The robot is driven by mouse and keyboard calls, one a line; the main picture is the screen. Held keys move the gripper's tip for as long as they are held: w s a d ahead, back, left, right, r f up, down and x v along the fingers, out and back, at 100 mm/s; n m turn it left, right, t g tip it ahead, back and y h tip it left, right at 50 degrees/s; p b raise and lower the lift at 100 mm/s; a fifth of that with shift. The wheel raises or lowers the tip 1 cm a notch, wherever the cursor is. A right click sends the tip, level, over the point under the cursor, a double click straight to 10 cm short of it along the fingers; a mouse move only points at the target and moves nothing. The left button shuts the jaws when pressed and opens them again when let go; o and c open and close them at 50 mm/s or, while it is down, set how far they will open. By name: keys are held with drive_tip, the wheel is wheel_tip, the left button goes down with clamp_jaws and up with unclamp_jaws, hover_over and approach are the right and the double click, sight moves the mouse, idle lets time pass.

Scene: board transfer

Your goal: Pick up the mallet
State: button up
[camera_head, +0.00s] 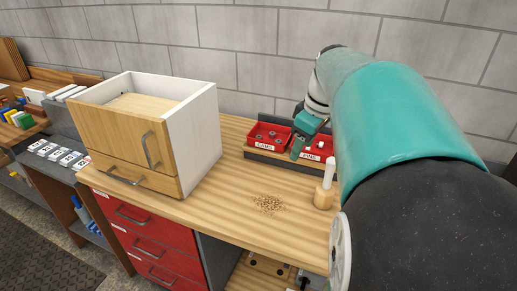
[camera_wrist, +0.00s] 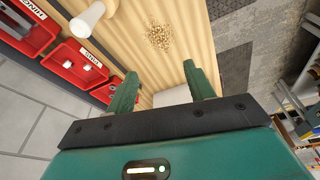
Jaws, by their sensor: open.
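The mallet stands upright on the bench, its pale wooden head (camera_head: 323,199) down and its white handle (camera_head: 329,172) up. In the wrist view the white handle (camera_wrist: 87,19) shows at the top left, outside the jaws. My gripper (camera_head: 306,146) is in front of the red bins in the head view, beyond the mallet and a little to its left. In the wrist view my gripper (camera_wrist: 160,72) is open, with nothing between its fingers. My arm covers the area right of the mallet.
Red bins marked CAMS (camera_head: 268,137) and PINS (camera_head: 316,154) stand at the bench's back; another bin (camera_wrist: 30,22) shows in the wrist view. A white-sided drawer cabinet (camera_head: 203,135) stands left. A pile of small tan bits (camera_head: 268,204) lies on otherwise clear bench top (camera_head: 225,190).

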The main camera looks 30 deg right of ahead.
sight(331, 165)
drive_tip(key=s+d+n+t+y, duration=0.1)
drive_tip(key=s+d+n+y, duration=0.15)
drive_tip(key=d, duration=1.35)
drive_tip(key=shift+h, duration=0.25)
drive_tip(key=x, duration=1.3)
drive_tip(key=shift+s+a+f, duration=0.1)
drive_tip(key=shift+f, duration=0.3)
clamp_jaws()
